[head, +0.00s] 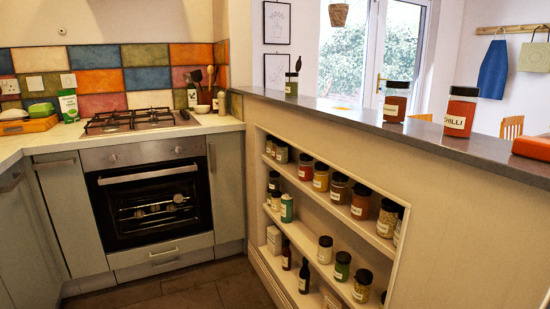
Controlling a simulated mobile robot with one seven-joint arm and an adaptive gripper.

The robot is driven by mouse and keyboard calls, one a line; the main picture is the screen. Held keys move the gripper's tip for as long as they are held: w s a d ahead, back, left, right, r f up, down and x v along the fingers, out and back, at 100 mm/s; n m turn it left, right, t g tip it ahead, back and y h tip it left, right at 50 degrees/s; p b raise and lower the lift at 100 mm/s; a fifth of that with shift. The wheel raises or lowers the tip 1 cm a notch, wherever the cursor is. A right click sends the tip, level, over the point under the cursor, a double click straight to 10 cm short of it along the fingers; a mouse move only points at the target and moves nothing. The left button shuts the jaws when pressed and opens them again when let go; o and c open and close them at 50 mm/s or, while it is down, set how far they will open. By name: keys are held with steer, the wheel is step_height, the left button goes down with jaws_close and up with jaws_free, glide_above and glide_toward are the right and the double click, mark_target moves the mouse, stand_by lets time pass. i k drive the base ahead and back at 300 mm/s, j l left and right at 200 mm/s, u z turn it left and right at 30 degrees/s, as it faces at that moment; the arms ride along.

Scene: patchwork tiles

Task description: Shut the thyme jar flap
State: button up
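A small jar with dark green contents (291,88) stands upright at the far left end of the grey ledge. A thin dark piece sticks up above its dark lid and looks like a raised flap. Its label is too small to read, so I cannot confirm that it is the thyme jar. Other jars with greenish contents stand on the wall shelves, including one on the lowest shelf (342,267); their labels are also unreadable. My gripper is not in view.
On the ledge (330,107) stand a red-orange jar (396,102) and a jar labelled CHILLI (460,112), with a red-orange object (532,148) at right. Recessed shelves (345,212) below hold several jars. An oven (150,205) stands left; dark floor (175,296) is clear in front.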

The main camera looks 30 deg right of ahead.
mark_target(298, 64)
steer(key=i+j+z, duration=0.2)
steer(key=z, duration=0.25)
steer(key=i+j+z, duration=0.25)
steer(key=z, duration=0.25)
steer(key=i+j+z, duration=0.1)
steer(key=j+z, duration=0.35)
steer(key=i+j+z, duration=0.1)
steer(key=j+z, duration=0.15)
steer(key=z, duration=0.2)
steer(key=j+z, duration=0.7)
steer(key=j, duration=0.1)
